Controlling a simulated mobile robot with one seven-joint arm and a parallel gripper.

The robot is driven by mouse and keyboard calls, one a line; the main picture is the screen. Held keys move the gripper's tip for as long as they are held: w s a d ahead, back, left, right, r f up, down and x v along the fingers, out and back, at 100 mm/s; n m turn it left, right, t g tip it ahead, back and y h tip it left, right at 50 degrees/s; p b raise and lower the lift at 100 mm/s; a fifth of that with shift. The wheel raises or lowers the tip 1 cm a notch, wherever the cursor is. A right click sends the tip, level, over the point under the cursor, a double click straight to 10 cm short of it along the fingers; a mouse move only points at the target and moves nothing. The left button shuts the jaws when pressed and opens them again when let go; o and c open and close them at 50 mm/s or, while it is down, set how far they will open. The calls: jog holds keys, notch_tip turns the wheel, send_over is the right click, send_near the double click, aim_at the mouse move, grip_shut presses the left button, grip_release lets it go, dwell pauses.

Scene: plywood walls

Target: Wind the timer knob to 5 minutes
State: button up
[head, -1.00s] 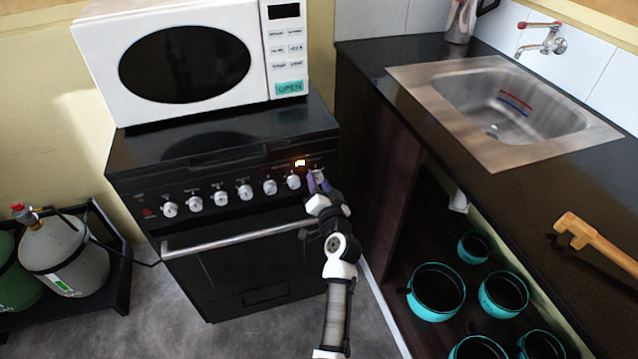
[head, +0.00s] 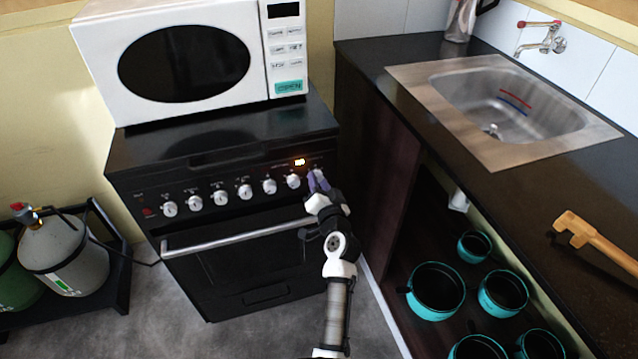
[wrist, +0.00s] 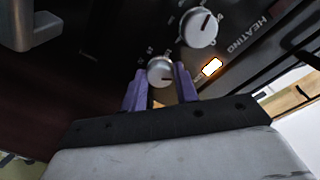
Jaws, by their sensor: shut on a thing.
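The timer knob (wrist: 160,72) is the rightmost silver knob on the black stove (head: 240,255). In the wrist view it sits between the purple fingers of my gripper (wrist: 160,88), with a dark pointer line on its face. My gripper is shut on this knob. In the head view my gripper (head: 318,181) reaches the right end of the stove's control panel, and its fingers hide part of the knob. Numbers around the knob are too small and blurred to read.
A neighbouring knob (wrist: 199,28) and a lit orange indicator (wrist: 211,67) are close by. A white microwave (head: 290,50) stands on the stove. The oven handle (head: 235,238) juts out below. A dark cabinet with teal pots (head: 436,290) is at the right; gas cylinders (head: 65,258) stand left.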

dwell(0.4)
jog(key=o, duration=1)
jog(key=shift+c, duration=0.2)
jog(key=b+v, duration=0.3)
jog(key=v, duration=1)
jog(key=shift+s+b, duration=0.35)
jog(key=shift+b, duration=0.05)
